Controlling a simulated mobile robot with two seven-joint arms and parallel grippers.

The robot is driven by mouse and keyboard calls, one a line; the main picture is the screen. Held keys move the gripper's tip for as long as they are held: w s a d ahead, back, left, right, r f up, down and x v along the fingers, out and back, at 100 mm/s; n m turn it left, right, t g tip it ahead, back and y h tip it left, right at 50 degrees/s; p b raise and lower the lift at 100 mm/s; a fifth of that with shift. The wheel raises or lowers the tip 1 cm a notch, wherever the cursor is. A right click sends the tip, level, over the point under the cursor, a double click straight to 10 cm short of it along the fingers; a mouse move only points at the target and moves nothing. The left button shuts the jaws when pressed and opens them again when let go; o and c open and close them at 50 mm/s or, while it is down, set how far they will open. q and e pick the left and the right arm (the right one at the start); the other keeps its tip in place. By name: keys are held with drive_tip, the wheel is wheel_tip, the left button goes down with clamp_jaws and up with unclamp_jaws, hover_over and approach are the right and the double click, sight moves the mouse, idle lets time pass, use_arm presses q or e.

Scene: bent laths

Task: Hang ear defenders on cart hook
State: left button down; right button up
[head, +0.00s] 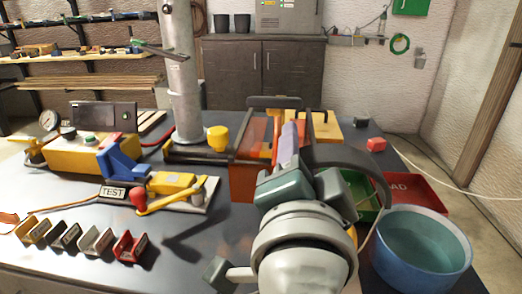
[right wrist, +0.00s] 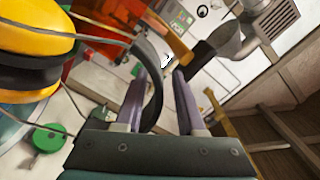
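The ear defenders show as a wide black headband (head: 352,158) just right of my right gripper in the head view. In the right wrist view a yellow and black ear cup (right wrist: 35,45) is close at the upper left, with thin wire arms. The black headband (right wrist: 157,95) curves up between the two purple fingers, nearer the left one. My right gripper (head: 290,140) also shows in the right wrist view (right wrist: 160,75); its fingers stand apart, with a gap beside the band. The other cup is mostly hidden. I cannot make out a cart hook. My left gripper is not in view.
A blue round tub (head: 425,250) and red tray (head: 415,190) are at the right. An orange-brown bin (head: 243,183) stands behind my gripper.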

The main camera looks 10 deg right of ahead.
drive_tip(key=v, duration=1)
drive_tip(key=a+r+n+y, duration=0.4)
drive_tip(key=a+n+y, duration=0.4)
drive_tip(key=n+y, duration=0.5)
drive_tip(key=s+d+f+n+g+h, duration=0.1)
drive_tip(key=s+d+f+n+g, duration=0.25)
drive_tip(key=f+g, duration=0.2)
drive_tip(key=s+d+f+n+g+h, duration=0.2)
drive_tip(key=s+d+f+g, duration=0.25)
drive_tip(key=f, duration=0.25)
drive_tip(key=s+d+f+m+g+h, duration=0.1)
drive_tip(key=s+d+g+h, duration=0.1)
drive_tip(key=d, duration=0.3)
drive_tip(key=s+d+f+m+g+h, duration=0.1)
drive_tip(key=s+d+f+h, duration=0.1)
drive_tip(key=s+d, duration=0.2)
drive_tip(key=shift+d+g+h, duration=0.4)
drive_tip(key=shift+d, duration=0.7)
